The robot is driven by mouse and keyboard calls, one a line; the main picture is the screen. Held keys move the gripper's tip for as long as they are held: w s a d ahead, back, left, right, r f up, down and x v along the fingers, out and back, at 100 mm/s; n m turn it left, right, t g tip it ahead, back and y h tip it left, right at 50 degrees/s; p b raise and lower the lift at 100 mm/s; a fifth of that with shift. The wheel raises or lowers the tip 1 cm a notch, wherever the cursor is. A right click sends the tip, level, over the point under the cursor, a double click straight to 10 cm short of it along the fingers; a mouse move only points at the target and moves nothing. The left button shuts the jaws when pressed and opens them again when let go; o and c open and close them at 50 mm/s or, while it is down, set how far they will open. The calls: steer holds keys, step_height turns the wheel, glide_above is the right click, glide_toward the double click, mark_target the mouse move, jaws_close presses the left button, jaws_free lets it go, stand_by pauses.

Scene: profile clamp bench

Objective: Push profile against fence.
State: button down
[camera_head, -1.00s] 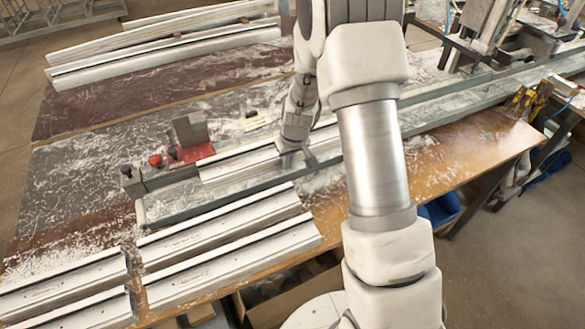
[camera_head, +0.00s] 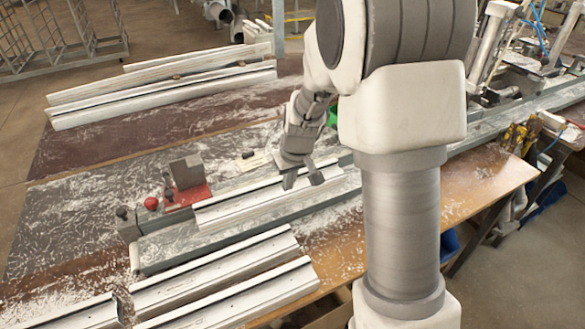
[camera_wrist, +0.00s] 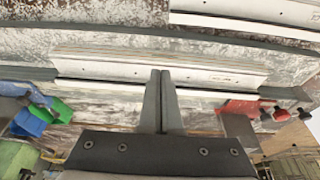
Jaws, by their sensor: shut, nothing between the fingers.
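The white profile (camera_head: 268,203) lies lengthwise on the grey clamp bed, right of the red clamp base (camera_head: 188,196). It also shows across the middle of the wrist view (camera_wrist: 105,68). My gripper (camera_head: 303,180) is over the right part of the profile. In the wrist view its fingers (camera_wrist: 161,74) are together, empty, with the tips over the profile's back edge; I cannot tell whether they touch it. A long grey rail (camera_wrist: 215,40) runs along the profile's front side, with a strip of bed between them. I cannot tell surely which part is the fence.
Several loose white profiles (camera_head: 215,268) lie in front of the bed, and others (camera_head: 165,92) at the back left. A grey block (camera_head: 186,171) and red knob (camera_head: 151,204) stand at the profile's left end. Green and blue bins (camera_wrist: 30,122) show in the wrist view.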

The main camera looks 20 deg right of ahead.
steer(key=v, duration=0.6)
steer(key=shift+s+r, duration=0.2)
steer(key=shift+r, duration=0.1)
steer(key=shift+d, duration=0.1)
